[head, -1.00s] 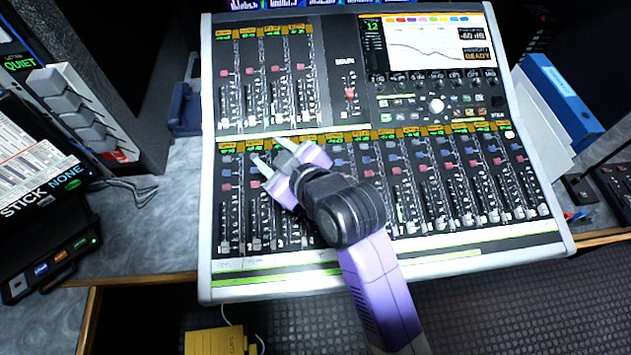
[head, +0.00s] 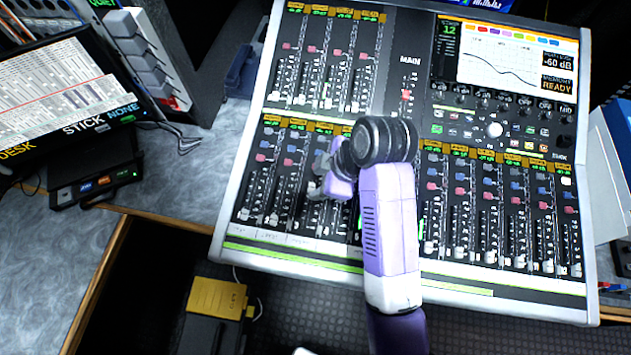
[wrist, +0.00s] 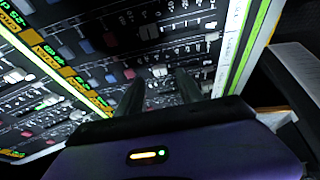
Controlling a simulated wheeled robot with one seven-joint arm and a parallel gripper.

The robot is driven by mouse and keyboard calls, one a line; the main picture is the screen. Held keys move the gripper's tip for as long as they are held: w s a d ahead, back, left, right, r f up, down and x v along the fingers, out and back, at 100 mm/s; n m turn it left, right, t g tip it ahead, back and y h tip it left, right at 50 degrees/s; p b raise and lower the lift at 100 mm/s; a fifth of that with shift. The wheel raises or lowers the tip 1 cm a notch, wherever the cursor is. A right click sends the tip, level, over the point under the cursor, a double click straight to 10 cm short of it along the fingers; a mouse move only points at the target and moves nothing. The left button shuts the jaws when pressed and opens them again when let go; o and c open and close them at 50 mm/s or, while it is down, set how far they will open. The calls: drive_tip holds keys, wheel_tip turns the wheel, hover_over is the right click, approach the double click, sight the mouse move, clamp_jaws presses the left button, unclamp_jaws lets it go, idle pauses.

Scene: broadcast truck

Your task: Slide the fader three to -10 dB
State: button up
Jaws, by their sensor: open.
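The mixing console (head: 228,205) fills the middle of the head view, with a lower row of fader strips. The third strip from the left (head: 325,128) shows its upper part; my gripper and arm cover some of the faders near it. My gripper (head: 317,180) is open and low over the left part of that row. In the wrist view its two dark fingers (wrist: 162,84) point at the panel, with a pale fader cap (wrist: 160,70) between or just beyond the tips. I cannot tell whether the fingers touch it, nor read its number or scale.
Neighbouring fader caps (wrist: 148,32) stand close beside the fingers. The console's screen (head: 515,55) is at the top right. A yellow box (head: 217,297) lies below the front edge. A stick panel and small device (head: 97,180) sit to the left.

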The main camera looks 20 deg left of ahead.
sight(311, 187)
drive_tip(key=shift+x, duration=1.7)
clamp_jaws()
